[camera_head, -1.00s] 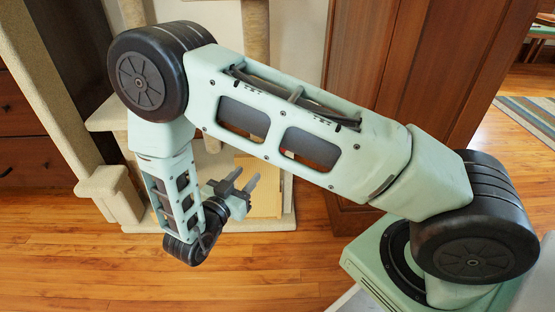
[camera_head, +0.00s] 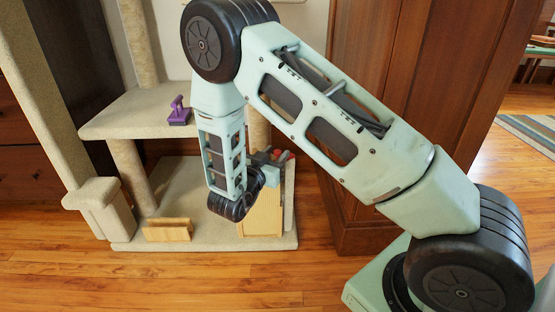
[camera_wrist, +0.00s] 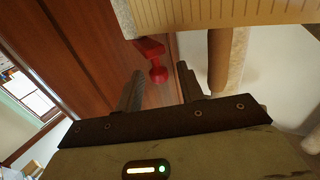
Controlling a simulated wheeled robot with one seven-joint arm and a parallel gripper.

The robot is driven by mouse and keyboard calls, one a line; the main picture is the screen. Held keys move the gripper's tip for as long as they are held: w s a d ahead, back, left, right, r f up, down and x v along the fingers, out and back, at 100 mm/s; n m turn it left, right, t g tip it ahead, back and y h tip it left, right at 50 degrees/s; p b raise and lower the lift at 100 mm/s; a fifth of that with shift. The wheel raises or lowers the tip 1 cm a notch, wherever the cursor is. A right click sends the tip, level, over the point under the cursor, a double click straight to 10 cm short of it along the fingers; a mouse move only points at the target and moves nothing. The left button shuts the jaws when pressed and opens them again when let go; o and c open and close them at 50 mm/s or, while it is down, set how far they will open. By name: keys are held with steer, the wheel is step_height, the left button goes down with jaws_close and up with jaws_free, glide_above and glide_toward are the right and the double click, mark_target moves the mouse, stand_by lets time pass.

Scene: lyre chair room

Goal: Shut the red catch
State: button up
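The red catch (camera_wrist: 151,48) shows in the wrist view at the edge of a pale wooden box (camera_wrist: 225,12). Its round-ended red handle sticks out from the box. In the head view only a bit of the red catch (camera_head: 284,155) shows at the top of the wooden box (camera_head: 262,217), behind my gripper (camera_head: 264,156). My gripper is open and empty. In the wrist view its two fingers stand apart, and the red handle appears between their tips. I cannot tell whether the fingers touch it. My wrist hides part of the box.
The box stands on the carpeted base (camera_head: 210,240) of a cat tree. A purple catch-like object (camera_head: 179,112) is on its upper shelf (camera_head: 125,118). A dark wooden cabinet (camera_head: 400,90) stands to the right.

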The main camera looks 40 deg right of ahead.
steer(key=shift+x, duration=0.85)
jaws_close()
steer(key=shift+r, duration=0.1)
steer(key=shift+s+n+t+p, duration=0.15)
steer(key=shift+n+t+p, duration=0.15)
steer(key=shift+t+p, duration=0.35)
jaws_free()
